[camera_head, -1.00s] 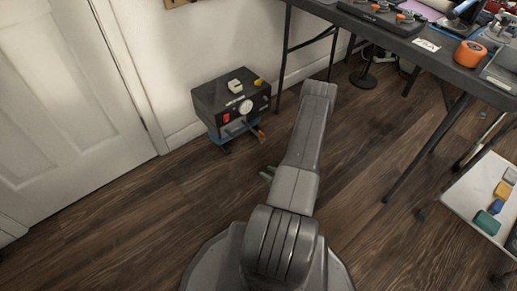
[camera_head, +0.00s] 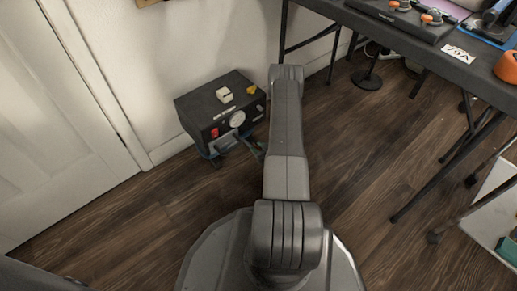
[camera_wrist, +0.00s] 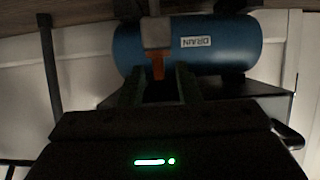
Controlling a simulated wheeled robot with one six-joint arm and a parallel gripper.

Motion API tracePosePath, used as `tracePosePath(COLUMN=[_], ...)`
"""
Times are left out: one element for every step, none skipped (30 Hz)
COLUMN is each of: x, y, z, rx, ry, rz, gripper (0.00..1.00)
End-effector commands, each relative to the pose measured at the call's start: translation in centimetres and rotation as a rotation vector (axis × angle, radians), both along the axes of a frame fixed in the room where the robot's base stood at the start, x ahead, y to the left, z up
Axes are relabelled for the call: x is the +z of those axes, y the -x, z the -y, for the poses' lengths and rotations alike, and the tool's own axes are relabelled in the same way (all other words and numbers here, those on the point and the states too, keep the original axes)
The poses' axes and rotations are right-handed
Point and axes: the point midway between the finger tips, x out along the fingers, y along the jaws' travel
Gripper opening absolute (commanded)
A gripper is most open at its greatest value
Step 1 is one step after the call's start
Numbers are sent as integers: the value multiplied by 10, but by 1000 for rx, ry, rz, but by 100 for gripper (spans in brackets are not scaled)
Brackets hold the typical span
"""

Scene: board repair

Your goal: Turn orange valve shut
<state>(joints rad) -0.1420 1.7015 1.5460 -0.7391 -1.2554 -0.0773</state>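The orange valve (camera_wrist: 158,65) is a small orange handle hanging below a grey fitting on the blue tank (camera_wrist: 225,45), beside a white DRAIN label (camera_wrist: 196,42). My gripper (camera_wrist: 158,84) is open, its two dark fingers apart with the handle between their tips in the picture. I cannot tell whether either finger touches it. In the head view the tank is under the black compressor box (camera_head: 200,103), mostly hidden. My gripper is near the box's front right corner there, largely hidden by my arm, and the orange handle is not clear.
The compressor box, with a gauge (camera_head: 237,118) and a red switch (camera_head: 214,132), stands on the floor by the wall. A dark workbench (camera_head: 437,55) is to the right, its legs close by. A white door (camera_head: 55,130) is at left. Open wooden floor lies between.

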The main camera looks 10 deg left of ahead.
Motion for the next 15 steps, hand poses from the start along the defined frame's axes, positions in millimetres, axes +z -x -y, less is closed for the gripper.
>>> tracePosePath(x=[0, 0, 0, 0, 0, 0, 0, 0, 0, 0, 0, 0, 0, 0, 0], y=[0, 0, 0, 0, 0, 0, 0, 0, 0, 0, 0, 0, 0, 0, 0], z=[0, 0, 0, 0, 0, 0, 0, 0, 0, 0, 0, 0, 0, 0, 0], rx=[0, 0, 0, 0, 0, 0, 0, 0, 0, 0, 0, 0, 0, -1, -4], ry=[0, 0, 0, 0, 0, 0, 0, 0, 0, 0, 0, 0, 0, 0, 0], rz=[0, 0, 0, 0, 0, 0, 0, 0, 0, 0, 0, 0, 0, 0, -1], gripper=[31, 31, 31, 27, 21, 13, 7, 1, 0, 0, 0, 0, 0, 0, 0])
